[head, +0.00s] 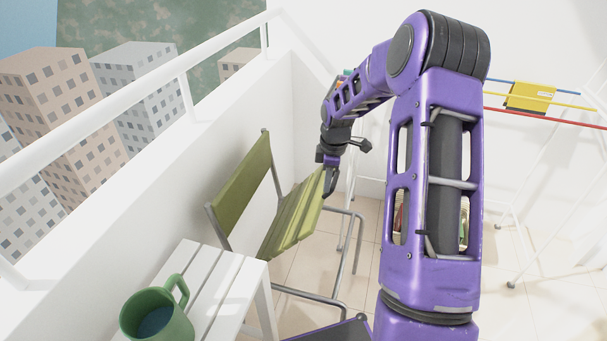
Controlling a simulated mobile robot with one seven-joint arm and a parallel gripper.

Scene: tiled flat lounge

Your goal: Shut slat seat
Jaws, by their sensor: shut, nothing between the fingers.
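The slat seat is a folding chair with green slats and a grey metal tube frame, standing by the balcony wall. Its backrest (243,187) leans near the wall. Its seat panel (293,219) is angled between the backrest and the front legs, and looks tilted with its front edge raised. My gripper (331,190) is at the front right edge of the seat panel, pointing down. It is shut and empty; I cannot tell whether it touches the slats. The far side of the seat is partly hidden.
A white slatted table (213,290) with a green mug (157,312) stands in front of the chair. The white wall and railing (186,95) bound the left. Tiled floor shows between.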

